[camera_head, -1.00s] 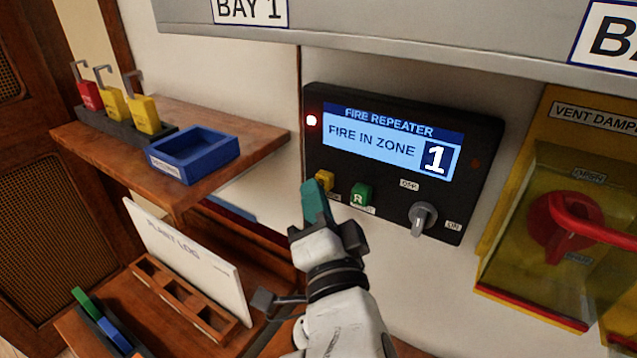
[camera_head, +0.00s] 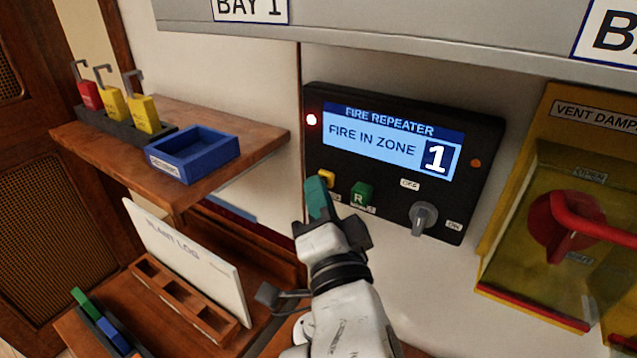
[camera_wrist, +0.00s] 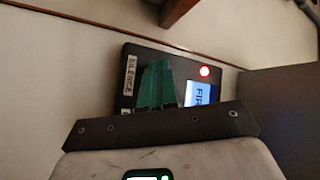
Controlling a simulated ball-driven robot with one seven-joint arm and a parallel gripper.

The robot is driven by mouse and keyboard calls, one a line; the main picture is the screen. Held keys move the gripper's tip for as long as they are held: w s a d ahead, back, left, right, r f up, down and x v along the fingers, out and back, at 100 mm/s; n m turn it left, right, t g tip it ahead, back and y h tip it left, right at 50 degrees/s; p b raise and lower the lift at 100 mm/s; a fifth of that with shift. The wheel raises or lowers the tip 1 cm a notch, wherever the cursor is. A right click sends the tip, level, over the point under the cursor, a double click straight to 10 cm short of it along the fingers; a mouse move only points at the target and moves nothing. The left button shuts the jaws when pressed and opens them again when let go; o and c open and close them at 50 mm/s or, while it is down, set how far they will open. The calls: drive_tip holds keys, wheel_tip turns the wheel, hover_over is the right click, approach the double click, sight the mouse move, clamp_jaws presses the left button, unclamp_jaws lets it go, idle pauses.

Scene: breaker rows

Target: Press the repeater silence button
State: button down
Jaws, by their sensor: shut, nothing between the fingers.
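The fire repeater panel (camera_head: 386,205) is a black box on the wall. Its blue screen (camera_head: 392,142) reads "FIRE IN ZONE 1". The yellow button (camera_head: 327,177) is at its lower left, partly hidden by my gripper. My gripper (camera_head: 315,184) is shut and empty, with its teal fingertips at the button; they seem to touch it. In the wrist view the teal fingers (camera_wrist: 158,84) cover the button, beside a "SILENCE" label (camera_wrist: 130,75).
A green "R" button (camera_head: 361,194) and a grey rotary switch (camera_head: 424,217) sit to the right on the panel. A yellow vent damper box (camera_head: 560,220) is further right. A wooden shelf (camera_head: 255,142) with a blue tray (camera_head: 195,157) is left. A grey ledge (camera_head: 420,45) runs above.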

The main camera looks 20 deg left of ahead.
drive_tip(key=shift+s, duration=0.4)
drive_tip(key=shift+b, duration=0.3)
drive_tip(key=s+b, duration=0.2)
drive_tip(key=s, duration=0.4)
drive_tip(key=shift+a, duration=0.45)
idle(0.3)
